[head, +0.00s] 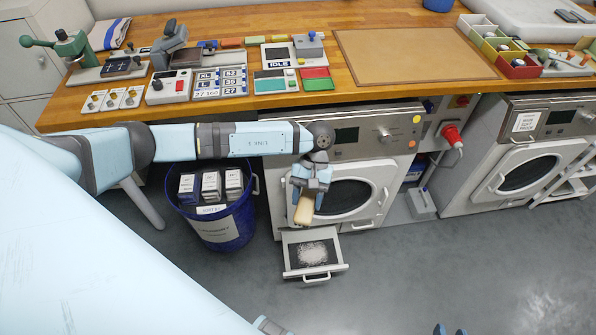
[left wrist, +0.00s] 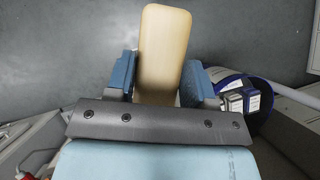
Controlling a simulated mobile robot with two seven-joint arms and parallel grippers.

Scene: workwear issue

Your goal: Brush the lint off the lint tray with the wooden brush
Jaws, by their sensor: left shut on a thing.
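The wooden brush (head: 304,210) is pale and blocky. My left gripper (head: 310,190) is shut on it and holds it pointing down, in front of the left machine's door. In the left wrist view the brush (left wrist: 162,50) sits between the two blue fingers (left wrist: 160,82). The lint tray (head: 300,273) is pulled out below that door, with pale grey lint (head: 313,253) spread over its dark middle. The brush is above the tray and apart from the lint. The tips of my right gripper (head: 450,330) show at the bottom edge, spread apart and empty.
A blue bin (head: 225,230) with several boxes stands just left of the tray. The wooden counter (head: 330,105) above carries tools, signs and a brown mat. A second machine (head: 520,165) stands to the right. The grey floor (head: 420,275) in front is clear.

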